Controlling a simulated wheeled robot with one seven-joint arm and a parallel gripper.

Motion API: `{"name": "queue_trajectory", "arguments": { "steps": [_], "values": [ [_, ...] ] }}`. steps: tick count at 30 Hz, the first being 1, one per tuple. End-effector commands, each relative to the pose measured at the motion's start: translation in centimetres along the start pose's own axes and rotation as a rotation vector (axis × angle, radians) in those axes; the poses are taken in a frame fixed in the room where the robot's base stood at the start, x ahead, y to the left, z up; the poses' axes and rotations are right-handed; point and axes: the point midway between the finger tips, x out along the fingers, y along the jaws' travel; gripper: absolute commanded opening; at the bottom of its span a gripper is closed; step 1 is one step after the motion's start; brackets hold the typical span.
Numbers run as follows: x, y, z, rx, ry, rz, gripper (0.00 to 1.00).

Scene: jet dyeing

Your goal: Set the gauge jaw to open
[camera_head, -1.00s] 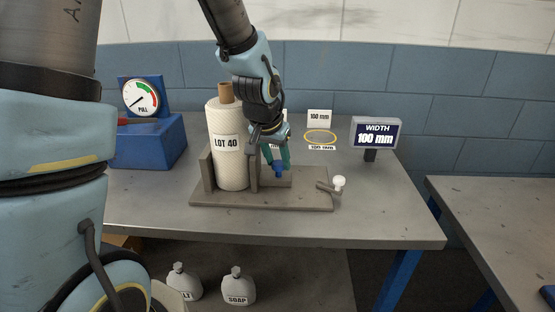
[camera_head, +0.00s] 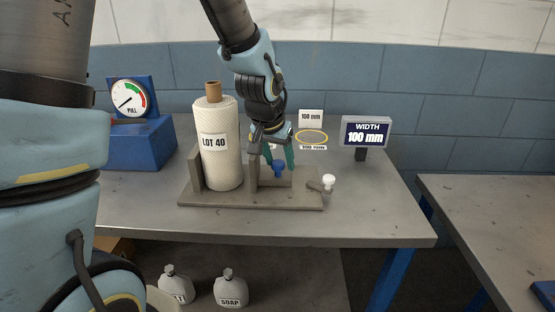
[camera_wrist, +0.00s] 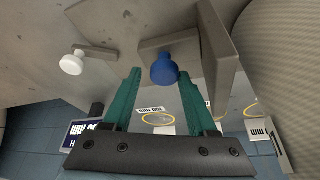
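The gauge jaw (camera_head: 253,177) is a grey upright plate on the grey fixture base (camera_head: 225,201), with a blue knob (camera_head: 278,169) on its right side. A narrow gap shows between the jaw and the white roll marked LOT 40 (camera_head: 220,165). My gripper (camera_head: 279,164) points down over the jaw, its teal fingers spread to either side of the blue knob. In the wrist view the blue knob (camera_wrist: 163,70) sits between the open fingertips (camera_wrist: 161,74), with little space around it. A small lever with a white knob (camera_head: 328,181) is at the base's right end.
A WIDTH display (camera_head: 365,133) reads 100 mm at the right. Behind the fixture are a 100 mm card (camera_head: 311,118) and a yellow ring (camera_head: 311,137). The table's front right is clear.

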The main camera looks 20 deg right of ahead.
Motion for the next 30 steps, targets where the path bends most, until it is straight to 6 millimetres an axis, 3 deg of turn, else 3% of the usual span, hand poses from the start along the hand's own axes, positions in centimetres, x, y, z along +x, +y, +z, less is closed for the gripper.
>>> {"name": "queue_trajectory", "arguments": {
  "steps": [11,24,30],
  "values": [
    [-1.1,-0.2,-0.1,-0.002,0.004,-0.002,0.56],
    [-8.7,-0.1,-0.1,-0.001,0.005,-0.002,0.56],
    [-10.5,0.0,0.0,0.000,0.001,-0.001,0.56]
  ]
}}
